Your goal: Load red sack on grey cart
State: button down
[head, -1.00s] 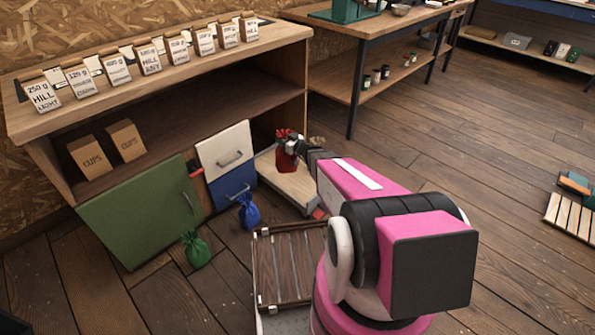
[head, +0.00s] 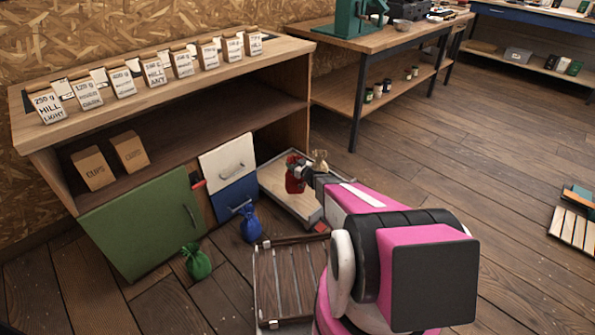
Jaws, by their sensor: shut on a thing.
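The red sack (head: 293,183) is in my gripper (head: 299,172), which is shut on it near its neck. The sack is over the far left part of a low tray-like cart (head: 281,199) with a grey rim and a pale wooden bed. I cannot tell whether the sack's bottom touches the bed. My arm covers the cart's right part. A small tan sack-like thing (head: 320,159) shows just behind my gripper, partly hidden.
A blue sack (head: 249,223) and a green sack (head: 196,262) stand on the floor before the cabinet (head: 220,110). The green door (head: 140,225) stands at its front.

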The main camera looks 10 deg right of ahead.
notch_tip(320, 180, down, 6)
jog(key=w+d, duration=0.2)
jog(key=shift+d, duration=0.4)
jog(key=c, duration=0.7)
grip_release()
jog(key=shift+f, duration=0.2)
jog(key=shift+r, duration=0.1)
